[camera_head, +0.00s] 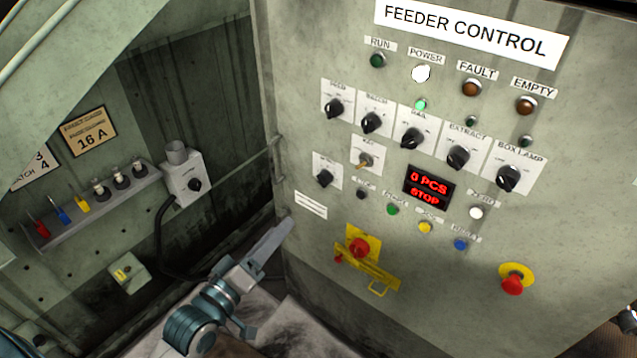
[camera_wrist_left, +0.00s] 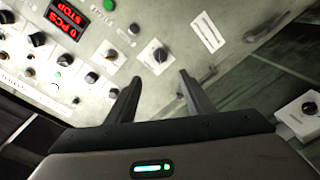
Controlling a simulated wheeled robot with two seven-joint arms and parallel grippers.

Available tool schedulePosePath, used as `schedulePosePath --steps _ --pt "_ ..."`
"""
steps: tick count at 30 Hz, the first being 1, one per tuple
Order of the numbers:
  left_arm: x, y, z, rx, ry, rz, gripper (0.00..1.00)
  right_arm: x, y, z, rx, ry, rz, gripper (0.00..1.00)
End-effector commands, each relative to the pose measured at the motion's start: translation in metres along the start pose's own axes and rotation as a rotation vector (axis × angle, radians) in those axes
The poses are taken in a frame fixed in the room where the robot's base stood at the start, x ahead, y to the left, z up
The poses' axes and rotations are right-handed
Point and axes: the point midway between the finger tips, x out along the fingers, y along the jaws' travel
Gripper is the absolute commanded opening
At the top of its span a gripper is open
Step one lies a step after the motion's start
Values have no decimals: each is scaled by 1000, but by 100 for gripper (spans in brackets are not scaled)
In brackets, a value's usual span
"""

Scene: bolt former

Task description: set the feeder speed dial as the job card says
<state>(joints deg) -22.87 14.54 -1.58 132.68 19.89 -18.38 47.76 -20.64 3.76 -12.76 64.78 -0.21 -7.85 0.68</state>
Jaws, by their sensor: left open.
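The feeder control panel (camera_head: 310,90) fills the right of the head view. Its lower-left black knob on a white plate (camera_head: 325,178) has a label too small to read; it seems to be the speed dial, and its setting is unclear. The same knob (camera_wrist_left: 160,55) shows in the left wrist view, just beyond and between the fingertips. My left gripper (camera_head: 286,226) is open and empty, below and left of that knob in the head view. In the left wrist view its fingers (camera_wrist_left: 160,76) stand apart, with no contact visible. No job card is clearly readable.
A row of black knobs (camera_head: 410,138) and a small key switch (camera_head: 365,160) sit nearby. The red display (camera_head: 429,187) reads 0 PCS, STOP. A red switch on yellow (camera_head: 359,247) and a red mushroom button (camera_head: 512,283) lie lower. A tool shelf (camera_head: 95,208) is at left.

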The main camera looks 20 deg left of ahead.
Motion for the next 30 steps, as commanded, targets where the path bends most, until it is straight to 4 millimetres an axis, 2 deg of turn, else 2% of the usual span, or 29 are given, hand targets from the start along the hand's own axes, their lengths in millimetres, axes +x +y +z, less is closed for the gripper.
schedulePosePath --steps 5,11,20,23,30 --pt "4 0 0 0 0 -1 47 -2 0 2 0 -1 -1 31" --pt "21 1 0 0 1 1 47 -2 -1 -12 -1 31 -2 31" --pt "67 1 -1 2 1 1 47 -2 -10 -29 -3 85 -13 31" --pt "85 1 -1 1 0 0 47 -2 -13 -22 -2 63 -16 31" --pt "128 1 -1 1 0 0 47 -8 -12 10 2 -11 -12 31"
